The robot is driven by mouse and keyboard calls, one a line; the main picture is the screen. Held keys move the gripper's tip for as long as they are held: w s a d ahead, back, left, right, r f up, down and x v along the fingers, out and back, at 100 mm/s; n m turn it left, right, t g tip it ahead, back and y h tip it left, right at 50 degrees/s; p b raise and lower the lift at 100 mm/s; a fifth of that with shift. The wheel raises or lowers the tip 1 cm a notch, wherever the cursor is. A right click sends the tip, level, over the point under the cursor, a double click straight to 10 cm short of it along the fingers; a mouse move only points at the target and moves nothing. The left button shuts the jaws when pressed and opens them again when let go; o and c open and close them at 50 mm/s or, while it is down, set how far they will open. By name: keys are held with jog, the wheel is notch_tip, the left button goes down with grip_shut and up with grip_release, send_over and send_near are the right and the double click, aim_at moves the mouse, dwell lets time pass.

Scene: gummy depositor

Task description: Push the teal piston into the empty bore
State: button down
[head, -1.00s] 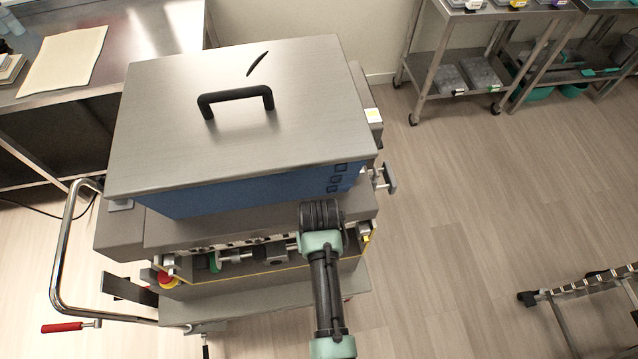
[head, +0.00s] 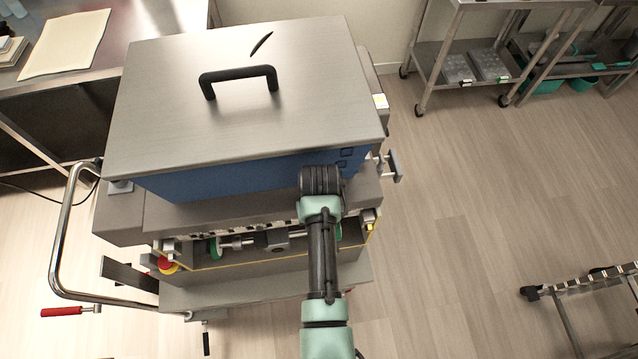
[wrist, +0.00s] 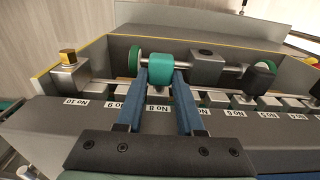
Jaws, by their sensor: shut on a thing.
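In the wrist view, my gripper (wrist: 160,75) has its two blue fingers closed on the sides of a teal piston (wrist: 159,67). The piston is upright, at the row of numbered positions, behind the "No 8" label (wrist: 158,108). I cannot make out the empty bore; the fingers cover the row around No 8 and No 7. In the head view, my arm's dark wrist hides the gripper and piston.
A shaft with green discs (wrist: 133,60) and a dark grey block (wrist: 206,66) runs behind the row. A brass-topped block (wrist: 69,72) stands at the left end. The steel-lidded hopper (head: 245,100) rises above the trough. Open floor (head: 480,210) lies to the right.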

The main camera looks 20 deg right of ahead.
jog(key=shift+c, duration=2.3)
grip_release()
notch_tip(320, 180, up, 13)
jog(key=b, duration=0.1)
jog(key=shift+s, duration=0.35)
jog(key=shift+a, duration=0.1)
